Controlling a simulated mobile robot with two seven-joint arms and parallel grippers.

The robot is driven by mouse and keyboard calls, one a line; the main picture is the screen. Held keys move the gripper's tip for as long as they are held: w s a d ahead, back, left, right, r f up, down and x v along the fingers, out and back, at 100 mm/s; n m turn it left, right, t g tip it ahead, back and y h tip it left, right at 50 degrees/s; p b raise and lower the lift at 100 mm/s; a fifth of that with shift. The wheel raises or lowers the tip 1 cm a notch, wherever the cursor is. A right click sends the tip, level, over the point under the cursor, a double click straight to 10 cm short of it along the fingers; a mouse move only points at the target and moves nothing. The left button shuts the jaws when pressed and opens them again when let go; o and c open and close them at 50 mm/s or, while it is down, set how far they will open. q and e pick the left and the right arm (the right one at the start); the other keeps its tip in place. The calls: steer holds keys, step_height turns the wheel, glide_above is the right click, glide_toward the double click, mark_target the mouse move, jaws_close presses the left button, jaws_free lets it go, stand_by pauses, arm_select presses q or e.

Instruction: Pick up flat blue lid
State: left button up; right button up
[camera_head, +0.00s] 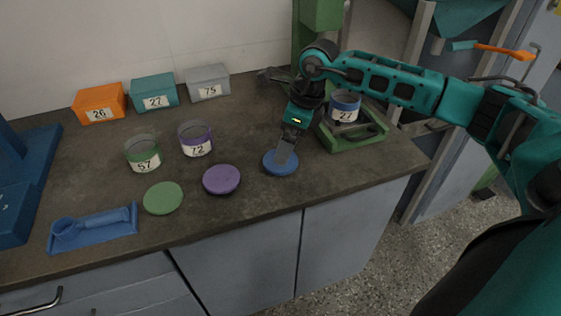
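The flat blue lid (280,168) lies on the dark counter near its front edge, right of the purple lid. My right gripper (286,158) comes down from above, its fingertips at the top of the blue lid. The fingers overlap in this view, so I cannot tell whether they are open or closed on the lid, or whether they touch it. My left gripper is not in view.
A purple lid (221,180) and a green lid (163,198) lie to the left. Jars marked 57 (143,154) and 72 (195,139) stand behind them. A green shaker (356,138) holding a blue jar (345,105) stands close to the right. A blue tray (93,232) lies front left.

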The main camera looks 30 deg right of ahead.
steer(key=x, duration=0.5)
steer(key=shift+s+f, duration=0.15)
steer(key=shift+c, duration=0.3)
steer(key=c, duration=0.7)
